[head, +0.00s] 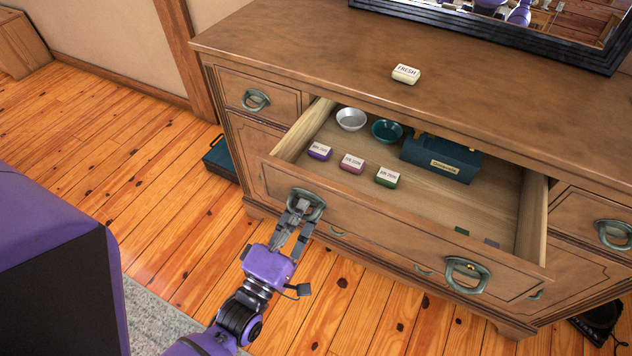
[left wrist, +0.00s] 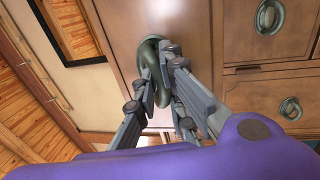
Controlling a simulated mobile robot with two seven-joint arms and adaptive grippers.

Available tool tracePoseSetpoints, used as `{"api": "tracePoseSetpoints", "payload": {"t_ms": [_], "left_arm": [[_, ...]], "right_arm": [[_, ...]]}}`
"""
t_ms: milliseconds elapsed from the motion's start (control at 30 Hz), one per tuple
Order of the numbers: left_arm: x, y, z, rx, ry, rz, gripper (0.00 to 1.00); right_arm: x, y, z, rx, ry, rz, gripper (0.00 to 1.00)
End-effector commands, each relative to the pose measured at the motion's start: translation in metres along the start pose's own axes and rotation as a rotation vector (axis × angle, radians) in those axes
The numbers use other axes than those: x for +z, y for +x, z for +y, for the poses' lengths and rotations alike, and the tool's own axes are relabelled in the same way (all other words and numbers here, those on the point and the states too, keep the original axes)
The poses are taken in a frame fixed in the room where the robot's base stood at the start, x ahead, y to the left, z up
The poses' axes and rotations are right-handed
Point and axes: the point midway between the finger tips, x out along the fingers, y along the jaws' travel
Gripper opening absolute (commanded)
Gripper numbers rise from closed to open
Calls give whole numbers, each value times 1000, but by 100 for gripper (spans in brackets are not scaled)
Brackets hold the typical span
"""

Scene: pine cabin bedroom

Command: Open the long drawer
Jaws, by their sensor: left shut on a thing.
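The long drawer (head: 400,232) of the wooden dresser is pulled well out, and its inside shows in the head view. My left gripper (head: 301,208) is shut on the drawer's left ring handle (head: 318,201), at the drawer front. In the left wrist view, the fingers of my left gripper (left wrist: 165,75) close around the green metal handle (left wrist: 148,58). The drawer's right handle (head: 467,275) hangs free. My right gripper is not in view.
The drawer holds a silver bowl (head: 351,119), a teal bowl (head: 387,131), a dark box (head: 441,158) and several small labelled blocks. A cream block (head: 406,74) and a framed mirror (head: 500,28) are on the dresser top (head: 300,40). A teal case (head: 221,160) lies on the floor at left.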

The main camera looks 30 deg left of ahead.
Motion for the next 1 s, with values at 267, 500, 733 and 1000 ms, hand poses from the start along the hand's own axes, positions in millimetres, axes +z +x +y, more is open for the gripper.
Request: {"api": "tracePoseSetpoints", "payload": {"t_ms": [267, 500, 733, 1000], "left_arm": [[0, -53, 10, -2, 2, -1, 0], [0, -73, 15, 1, 1, -1, 0], [0, -78, 15, 1, 2, -1, 0], [0, -78, 15, 0, 2, -1, 14]], "right_arm": [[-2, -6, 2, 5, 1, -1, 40], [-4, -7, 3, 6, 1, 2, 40], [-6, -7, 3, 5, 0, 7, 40], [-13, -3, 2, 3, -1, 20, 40]]}}
